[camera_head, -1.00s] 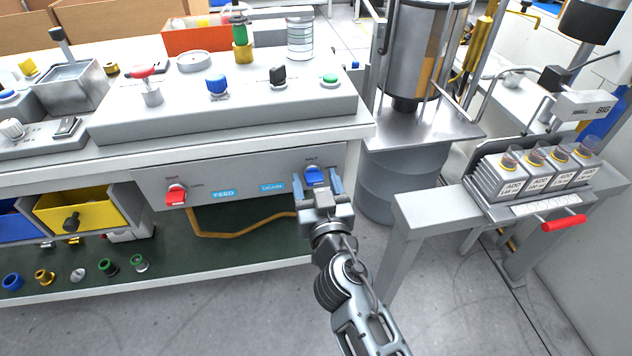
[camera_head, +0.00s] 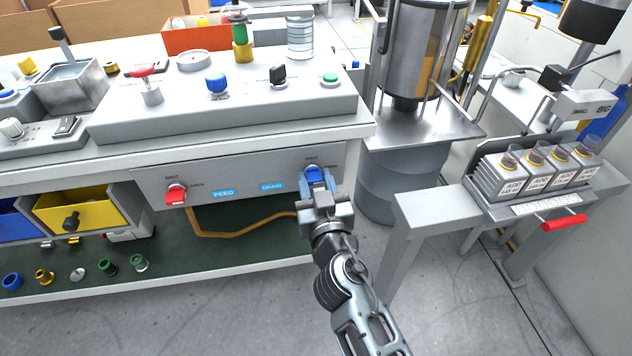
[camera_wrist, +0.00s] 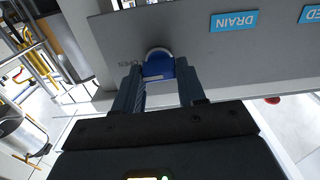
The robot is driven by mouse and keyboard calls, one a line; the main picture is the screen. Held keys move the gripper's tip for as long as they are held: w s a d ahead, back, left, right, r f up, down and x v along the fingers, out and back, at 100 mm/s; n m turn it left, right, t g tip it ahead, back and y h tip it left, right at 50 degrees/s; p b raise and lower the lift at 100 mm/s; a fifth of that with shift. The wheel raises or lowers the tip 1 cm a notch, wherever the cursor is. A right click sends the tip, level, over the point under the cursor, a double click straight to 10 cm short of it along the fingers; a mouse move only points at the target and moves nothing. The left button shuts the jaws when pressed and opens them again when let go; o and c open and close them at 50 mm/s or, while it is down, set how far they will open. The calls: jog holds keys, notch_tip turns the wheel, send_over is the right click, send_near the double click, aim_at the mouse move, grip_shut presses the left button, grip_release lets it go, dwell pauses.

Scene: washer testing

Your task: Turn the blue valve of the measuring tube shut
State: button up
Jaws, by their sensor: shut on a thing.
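The blue valve (camera_head: 313,174) sits at the right end of the grey front panel, beside the DRAIN label (camera_head: 272,186). My gripper (camera_head: 316,186) reaches it from below and in front, shut on its blue handle. In the wrist view the blue valve (camera_wrist: 158,69) lies between my two fingers (camera_wrist: 160,88), with its round pale base showing behind it. The fingers hide part of the handle. The measuring tube cannot be told with certainty.
A red valve (camera_head: 176,194) is at the panel's left, beside the FEED label (camera_head: 223,194). An orange hose (camera_head: 235,233) runs below the panel. A grey stand with labelled containers (camera_head: 505,178) is at the right. The floor in front is clear.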

jog(key=n+b, duration=0.1)
jog(key=n, duration=0.3)
jog(key=shift+f, duration=0.1)
jog(key=n, duration=0.5)
jog(key=shift+a, duration=0.15)
jog(key=n, duration=0.4)
jog(key=shift+s+a+f+n, duration=0.1)
jog(key=shift+f+n, duration=0.05)
jog(key=shift+n, duration=1.95)
jog(key=o, duration=1.1)
jog(key=shift+c, duration=0.2)
jog(key=v, duration=0.7)
jog(key=shift+s+p, duration=0.35)
jog(key=shift+s, duration=0.05)
